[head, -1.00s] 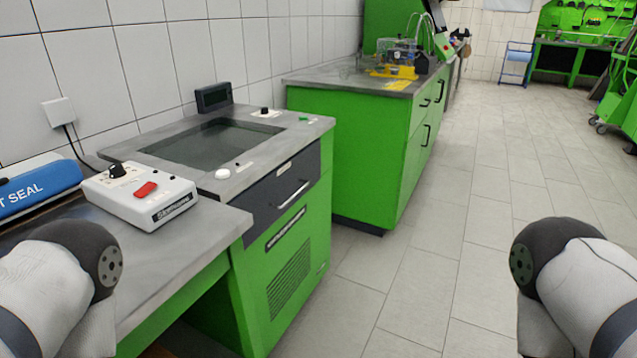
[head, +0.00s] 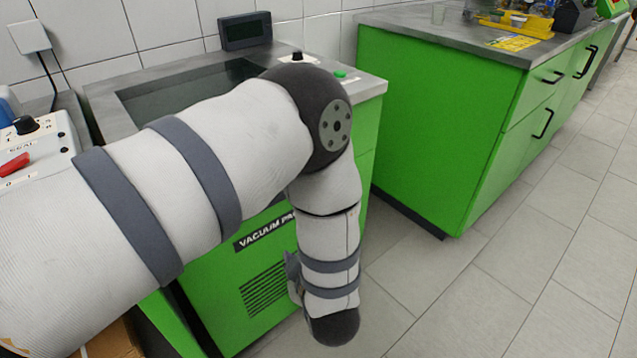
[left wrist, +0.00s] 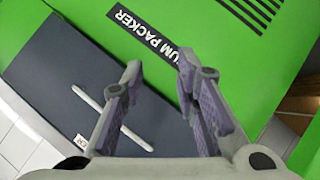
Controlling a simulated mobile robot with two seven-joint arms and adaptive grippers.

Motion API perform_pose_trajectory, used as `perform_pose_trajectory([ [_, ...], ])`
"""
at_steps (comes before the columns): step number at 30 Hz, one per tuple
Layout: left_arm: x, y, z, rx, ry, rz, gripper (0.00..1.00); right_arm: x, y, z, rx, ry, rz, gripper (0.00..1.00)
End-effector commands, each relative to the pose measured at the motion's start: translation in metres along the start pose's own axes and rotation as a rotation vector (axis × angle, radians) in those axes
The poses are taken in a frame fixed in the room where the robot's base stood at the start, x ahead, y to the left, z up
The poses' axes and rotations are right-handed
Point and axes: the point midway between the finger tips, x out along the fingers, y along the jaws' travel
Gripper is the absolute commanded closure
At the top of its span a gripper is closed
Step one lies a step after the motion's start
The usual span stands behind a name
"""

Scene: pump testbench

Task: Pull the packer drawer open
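The packer drawer has a dark grey front (left wrist: 70,75) with a pale bar handle (left wrist: 104,112) in the left wrist view. It looks shut as far as I can see. My left gripper (left wrist: 158,66) is open and empty. Its fingers point past the handle toward the green panel with the packer label (left wrist: 145,35); the left finger covers part of the handle. I cannot tell if they touch. In the head view, my left arm hides the drawer front and handle, and only a small bit of the left gripper (head: 292,268) shows. My right gripper is in neither view.
The green vacuum packer (head: 225,285) has a dark glass lid (head: 190,85) and a small display (head: 245,30) on top. A control box (head: 40,150) stands at left. A green cabinet (head: 450,110) stands at right, with open floor (head: 520,280) before it.

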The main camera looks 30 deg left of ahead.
Motion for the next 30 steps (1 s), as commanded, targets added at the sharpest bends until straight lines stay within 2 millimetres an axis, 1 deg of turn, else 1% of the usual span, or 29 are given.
perform_pose_trajectory([
  [1,0.003,0.029,0.002,-0.242,0.134,0.044,0.72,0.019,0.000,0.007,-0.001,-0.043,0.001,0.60],
  [2,-0.003,0.046,-0.005,-0.386,0.212,0.068,0.72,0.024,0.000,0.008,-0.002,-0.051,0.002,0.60],
  [3,-0.012,0.063,-0.013,-0.548,0.298,0.095,0.72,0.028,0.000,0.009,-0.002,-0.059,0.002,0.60],
  [4,-0.020,0.073,-0.019,-0.646,0.352,0.111,0.72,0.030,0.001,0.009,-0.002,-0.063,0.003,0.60],
  [6,-0.035,0.085,-0.027,-0.808,0.441,0.132,0.72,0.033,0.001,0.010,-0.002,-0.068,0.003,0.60],
  [7,-0.039,0.088,-0.029,-0.851,0.464,0.137,0.72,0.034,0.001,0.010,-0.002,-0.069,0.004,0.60],
  [9,-0.043,0.091,-0.035,-0.903,0.494,0.143,0.72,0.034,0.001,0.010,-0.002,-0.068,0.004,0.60],
  [11,-0.037,0.091,-0.040,-0.913,0.502,0.144,0.72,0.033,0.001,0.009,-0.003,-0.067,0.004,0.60],
  [14,-0.017,0.089,-0.052,-0.911,0.503,0.144,0.72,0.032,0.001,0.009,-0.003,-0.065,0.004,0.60],
  [18,0.016,0.085,-0.069,-0.908,0.502,0.142,0.72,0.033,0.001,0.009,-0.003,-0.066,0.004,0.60],
  [21,0.036,0.083,-0.080,-0.907,0.501,0.142,0.72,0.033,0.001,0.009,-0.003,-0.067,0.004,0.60],
  [24,0.050,0.082,-0.087,-0.906,0.500,0.142,0.72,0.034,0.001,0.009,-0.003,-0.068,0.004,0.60],
  [27,0.058,0.081,-0.091,-0.906,0.498,0.142,0.72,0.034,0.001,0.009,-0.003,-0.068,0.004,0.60],
  [30,0.060,0.081,-0.092,-0.905,0.497,0.143,0.72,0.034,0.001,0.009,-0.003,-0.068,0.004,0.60],
])
